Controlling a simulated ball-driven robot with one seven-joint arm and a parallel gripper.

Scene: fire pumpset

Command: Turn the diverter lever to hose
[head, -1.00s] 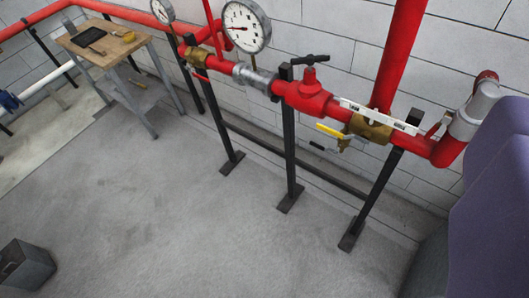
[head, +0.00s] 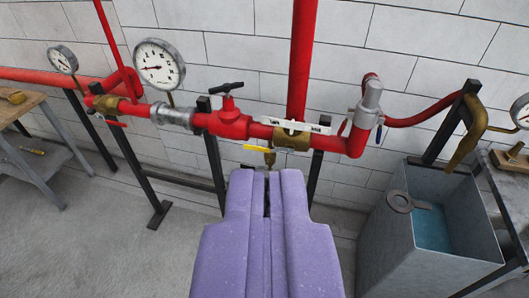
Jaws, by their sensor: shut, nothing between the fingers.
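The brass valve body (head: 291,138) sits on the red pipe in the middle of the head view. A white plate (head: 296,125) with two small dark markings, too small to read, lies above it. A yellow lever (head: 257,148) points left just under the pipe and seems to be the diverter lever. A brass stem (head: 270,158) shows beside its right end. My gripper (head: 268,172) is purple and shut, with nothing in it. Its tips appear just below the lever in the picture; I cannot tell how far in front of it they are, and they hide what lies lower.
A red valve with a black T-handle (head: 227,87) and a large gauge (head: 159,63) are left of the lever. A grey tank (head: 432,245) stands at right, with a brass pipe (head: 468,140) over it. A wooden table (head: 22,105) is at far left. Black stands hold the pipe.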

